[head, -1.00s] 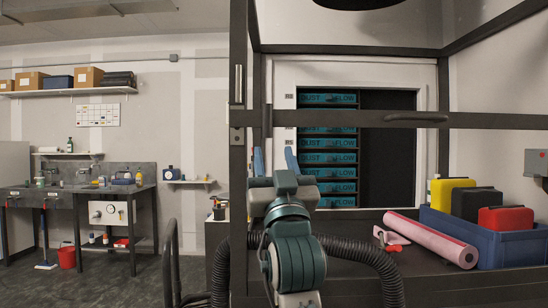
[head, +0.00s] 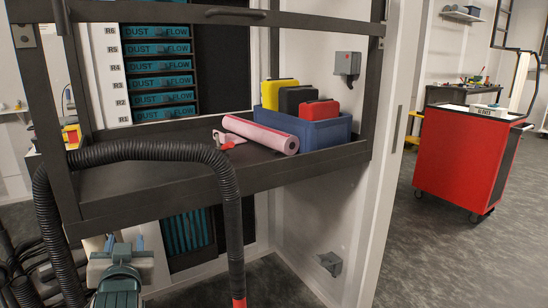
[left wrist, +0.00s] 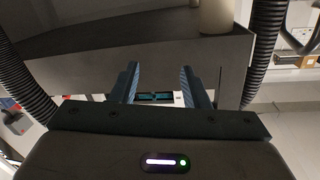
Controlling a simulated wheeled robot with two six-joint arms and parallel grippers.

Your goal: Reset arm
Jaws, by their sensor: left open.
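My left gripper (head: 124,243) is low at the left of the head view, below the front edge of the bench. Its two blue fingers stand apart with nothing between them. In the left wrist view the open fingers (left wrist: 160,88) point toward the bench's dark underside and front edge. My right gripper is in neither view.
A black corrugated hose (head: 150,152) loops over the front of the dark bench (head: 130,190), close to my left arm. A pink roll (head: 262,135) and a blue crate (head: 325,131) of coloured cases lie on it. A red cart (head: 460,155) stands right; floor between is clear.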

